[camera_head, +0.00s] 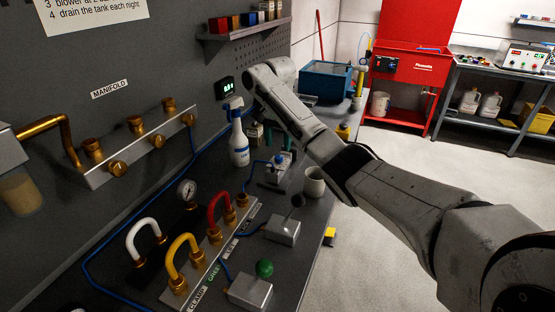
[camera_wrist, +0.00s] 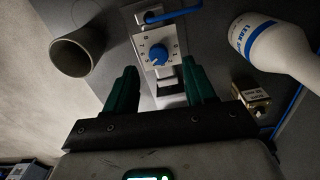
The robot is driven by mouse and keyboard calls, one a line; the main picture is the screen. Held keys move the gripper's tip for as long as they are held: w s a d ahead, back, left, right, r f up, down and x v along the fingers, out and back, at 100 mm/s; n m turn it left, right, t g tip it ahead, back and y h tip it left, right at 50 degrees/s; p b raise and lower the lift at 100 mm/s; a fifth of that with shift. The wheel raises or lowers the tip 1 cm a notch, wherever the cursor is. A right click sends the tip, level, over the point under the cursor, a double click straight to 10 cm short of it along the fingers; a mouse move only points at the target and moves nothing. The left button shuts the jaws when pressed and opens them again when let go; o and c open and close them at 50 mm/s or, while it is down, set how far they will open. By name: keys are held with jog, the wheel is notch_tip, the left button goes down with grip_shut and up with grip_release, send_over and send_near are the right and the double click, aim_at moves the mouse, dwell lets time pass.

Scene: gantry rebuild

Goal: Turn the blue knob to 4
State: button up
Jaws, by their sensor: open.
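The blue knob (camera_wrist: 158,54) sits on a white dial plate with numbers around it, on a small valve unit with a blue hose. I cannot read which number it points to. The same valve unit (camera_head: 274,170) stands on the dark bench in the head view, with the blue knob (camera_head: 279,158) small on it. My gripper (camera_wrist: 163,76) is open and empty in the wrist view. Its two dark green fingers point toward the valve unit, one on each side of its lower part, with the knob just beyond the tips.
A white spray bottle (camera_head: 239,147) and a small labelled box (camera_wrist: 252,98) stand near the valve unit. A grey cup (camera_head: 314,181) is on its other side. Several coloured hose loops (camera_head: 181,252) and a green-knobbed box (camera_head: 251,289) are nearer. A wall manifold (camera_head: 132,157) is at left.

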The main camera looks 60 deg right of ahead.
aim_at(279, 157)
jog(key=shift+s+f, duration=0.15)
jog(key=shift+f, duration=2.2)
jog(key=shift+p, duration=0.3)
grip_shut()
